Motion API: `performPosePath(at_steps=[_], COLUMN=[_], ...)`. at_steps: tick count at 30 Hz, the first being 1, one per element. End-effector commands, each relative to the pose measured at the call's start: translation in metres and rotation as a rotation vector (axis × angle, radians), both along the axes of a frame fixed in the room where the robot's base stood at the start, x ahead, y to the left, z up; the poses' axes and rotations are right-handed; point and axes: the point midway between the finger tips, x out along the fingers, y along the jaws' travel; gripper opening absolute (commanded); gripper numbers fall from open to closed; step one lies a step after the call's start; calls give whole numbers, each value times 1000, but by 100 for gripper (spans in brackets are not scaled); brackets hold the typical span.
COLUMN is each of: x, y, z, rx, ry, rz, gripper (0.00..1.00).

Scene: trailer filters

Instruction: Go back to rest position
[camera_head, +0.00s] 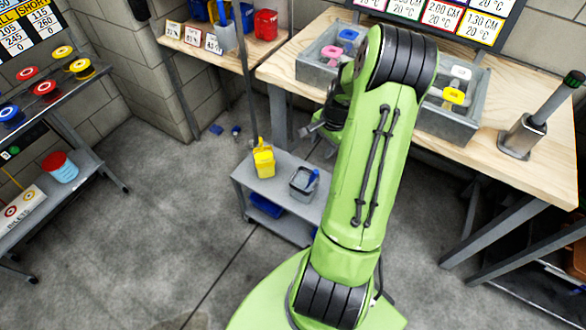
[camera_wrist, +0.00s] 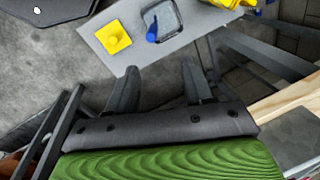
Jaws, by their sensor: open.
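My gripper (camera_head: 318,130) shows only partly in the head view, at the left side of my green arm, with most of it hidden by the arm. In the wrist view, my gripper (camera_wrist: 159,67) has its two dark fingers spread apart with nothing between them. It is above and apart from a small grey cart (camera_wrist: 97,44). On the cart are a yellow square piece (camera_wrist: 113,37) and a grey bin (camera_wrist: 176,20) with a blue item (camera_wrist: 152,34). The cart (camera_head: 248,189) also shows in the head view, with a yellow container (camera_head: 263,162) on top.
A wooden workbench (camera_head: 500,160) at the right carries grey trays (camera_head: 312,70) with coloured pieces and a dark-handled tool (camera_head: 522,137). A shelf rack (camera_head: 75,80) with coloured discs stands at the left. The floor (camera_head: 150,230) between is mostly clear.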

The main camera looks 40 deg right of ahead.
Motion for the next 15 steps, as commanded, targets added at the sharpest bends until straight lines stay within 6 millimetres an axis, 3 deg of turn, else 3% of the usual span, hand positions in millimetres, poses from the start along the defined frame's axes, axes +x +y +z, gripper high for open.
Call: performPosePath(at_steps=[8,11,15], x=[2,10,21], y=[2,21,80], z=[5,38,122], rx=[-7,-51,-165], ry=[0,4,11], rz=[13,111,381], gripper=[51,51,51])
